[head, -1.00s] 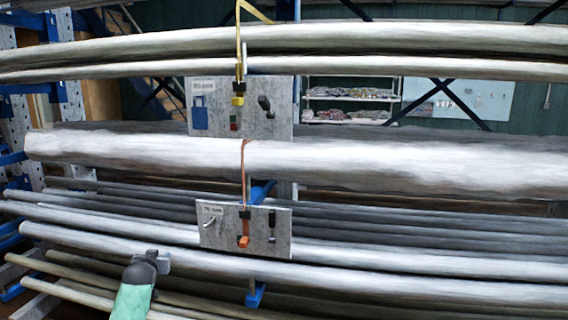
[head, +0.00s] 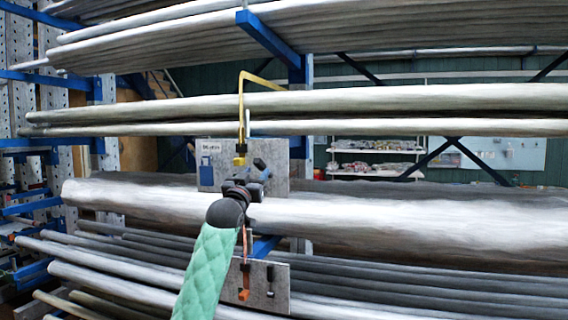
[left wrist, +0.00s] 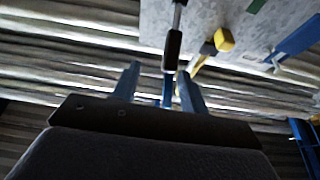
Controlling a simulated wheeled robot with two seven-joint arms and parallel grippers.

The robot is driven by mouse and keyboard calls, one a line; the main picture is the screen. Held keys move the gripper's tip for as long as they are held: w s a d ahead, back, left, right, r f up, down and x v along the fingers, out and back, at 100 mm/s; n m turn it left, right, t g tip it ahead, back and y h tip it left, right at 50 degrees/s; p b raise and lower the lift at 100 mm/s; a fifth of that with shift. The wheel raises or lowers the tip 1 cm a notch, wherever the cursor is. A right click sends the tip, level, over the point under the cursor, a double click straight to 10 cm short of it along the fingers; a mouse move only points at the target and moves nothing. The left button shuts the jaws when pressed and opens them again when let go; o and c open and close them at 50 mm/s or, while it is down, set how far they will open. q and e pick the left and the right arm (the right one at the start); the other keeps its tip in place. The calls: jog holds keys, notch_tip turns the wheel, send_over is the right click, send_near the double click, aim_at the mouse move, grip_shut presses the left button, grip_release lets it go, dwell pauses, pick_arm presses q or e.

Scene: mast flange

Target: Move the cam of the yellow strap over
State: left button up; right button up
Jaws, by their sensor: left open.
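The yellow strap (head: 241,103) hangs over the two thin poles and runs down to the upper grey plate (head: 208,184). Its yellow cam (head: 240,161) sits on that plate, hanging below a black holder. The cam also shows in the left wrist view (left wrist: 224,40), at the top right of centre. My left gripper (head: 248,184) is just below the cam in the head view and hides the plate's lower part. In the left wrist view its two fingers (left wrist: 160,88) are apart with no object held between them. My right gripper is not in view.
A black-gripped lever (left wrist: 173,48) stands close to the cam, near my fingers in the wrist view. A thick pole (head: 400,220) lies below; a lower plate (head: 275,302) carries an orange cam (head: 244,294).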

aim_at(257, 166)
pick_arm(q)
jog(key=w+p, duration=0.1)
jog(key=w+r+p, duration=0.1)
jog(key=shift+w, duration=0.4)
jog(key=w+p, duration=0.1)
jog(key=w, duration=0.1)
jog(key=w+r+p, duration=0.1)
jog(key=w, duration=0.1)
jog(key=shift+w+r+p, duration=0.1)
jog(key=shift+p, duration=0.2)
jog(key=shift+w+d, duration=0.15)
jog(key=shift+w, duration=0.05)
jog(key=shift+d+r, duration=0.2)
jog(key=shift+d, duration=0.25)
jog(key=shift+w+a+f, duration=0.1)
jog(key=shift+w+a, duration=0.05)
jog(key=shift+a, duration=0.1)
jog(key=shift+c, duration=0.2)
jog(key=c, duration=0.3)
jog(key=shift+d, duration=0.1)
grip_shut()
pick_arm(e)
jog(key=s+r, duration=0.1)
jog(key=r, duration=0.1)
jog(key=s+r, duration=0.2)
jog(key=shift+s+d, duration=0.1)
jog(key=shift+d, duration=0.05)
